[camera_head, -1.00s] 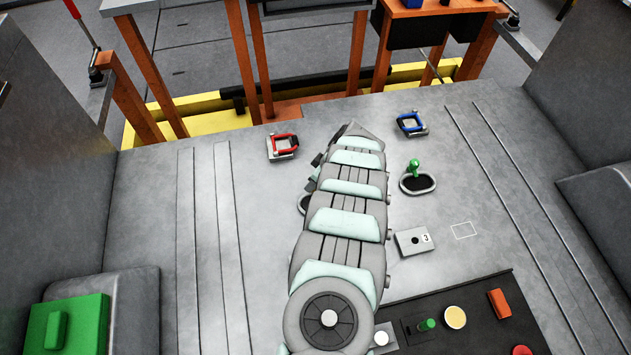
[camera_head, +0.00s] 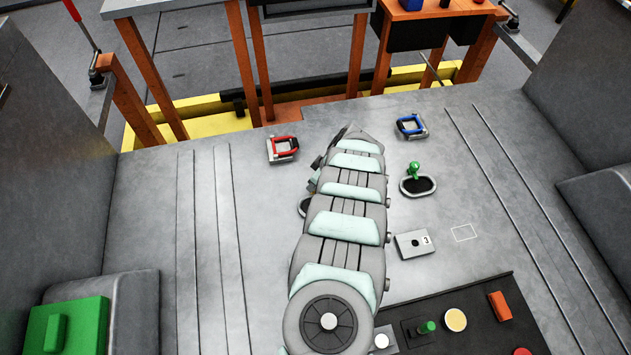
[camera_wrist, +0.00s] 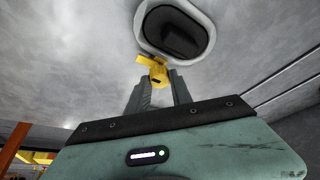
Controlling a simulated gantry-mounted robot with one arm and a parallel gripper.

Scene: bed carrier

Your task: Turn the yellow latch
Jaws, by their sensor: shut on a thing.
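The yellow latch (camera_wrist: 157,73) shows in the wrist view, just below a dark oval recess (camera_wrist: 175,32) with a pale rim. It has a rounded knob and a short arm pointing to the left. My gripper (camera_wrist: 161,84) is shut on the latch, with its two grey fingers on either side of the knob. In the head view my own arm covers the latch and the gripper. Only the left edge of the dark oval recess (camera_head: 304,207) shows beside my arm there.
A red-framed latch (camera_head: 283,148) and a blue-framed latch (camera_head: 410,125) stand farther back. The panel floor at left is clear.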

